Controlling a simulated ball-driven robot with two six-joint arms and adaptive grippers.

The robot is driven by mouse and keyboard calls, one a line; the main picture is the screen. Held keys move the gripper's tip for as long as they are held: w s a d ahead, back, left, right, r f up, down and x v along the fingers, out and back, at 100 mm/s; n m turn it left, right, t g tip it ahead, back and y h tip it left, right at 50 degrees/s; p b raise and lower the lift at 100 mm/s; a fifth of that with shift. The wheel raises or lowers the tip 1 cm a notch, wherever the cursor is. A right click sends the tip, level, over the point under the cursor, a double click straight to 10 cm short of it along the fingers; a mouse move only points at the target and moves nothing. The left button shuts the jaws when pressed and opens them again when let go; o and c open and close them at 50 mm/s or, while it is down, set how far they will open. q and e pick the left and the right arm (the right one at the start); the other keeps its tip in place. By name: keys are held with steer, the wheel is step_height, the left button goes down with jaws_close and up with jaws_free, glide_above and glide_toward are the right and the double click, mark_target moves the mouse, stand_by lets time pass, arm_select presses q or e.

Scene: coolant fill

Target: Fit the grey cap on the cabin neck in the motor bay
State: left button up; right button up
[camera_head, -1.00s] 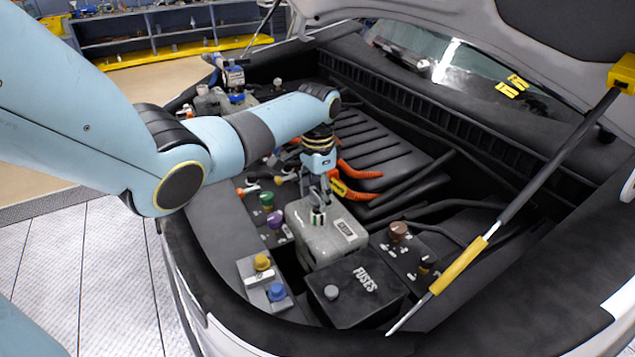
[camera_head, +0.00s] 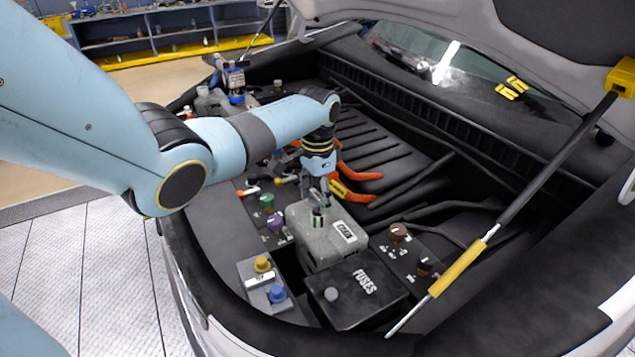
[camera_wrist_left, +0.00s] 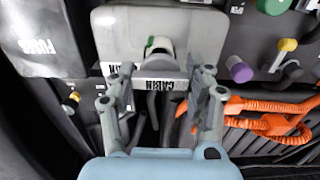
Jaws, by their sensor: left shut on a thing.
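The grey cabin tank (camera_head: 326,242), labelled CABIN, sits in the motor bay behind the fuse box. It also shows at the top of the left wrist view (camera_wrist_left: 118,38). My left gripper (camera_head: 318,208) points down over the tank top and is shut on a small grey piece, apparently the cap (camera_wrist_left: 160,44). White and green marks show at the cap's side. In the left wrist view, the fingers (camera_wrist_left: 162,78) stand on either side of it. The cap is at the neck on the tank top; the neck is hidden, so I cannot tell whether it is seated. My right gripper is not in view.
The black fuse box (camera_head: 355,292) stands in front of the tank. Yellow (camera_head: 262,263), blue (camera_head: 277,293), purple (camera_head: 275,220) and brown (camera_head: 398,232) caps stand around it. Orange hoses (camera_head: 355,186) run behind the gripper. A hood strut (camera_head: 500,225) crosses at right.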

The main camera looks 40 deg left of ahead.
mark_target(318, 195)
arm_select(q)
steer(key=shift+f+b, duration=0.9)
steer(key=shift+f, duration=0.5)
steer(key=o, duration=1.1)
steer(key=shift+r, duration=0.1)
step_height(318, 195, up, 12)
steer(key=shift+f, duration=0.1)
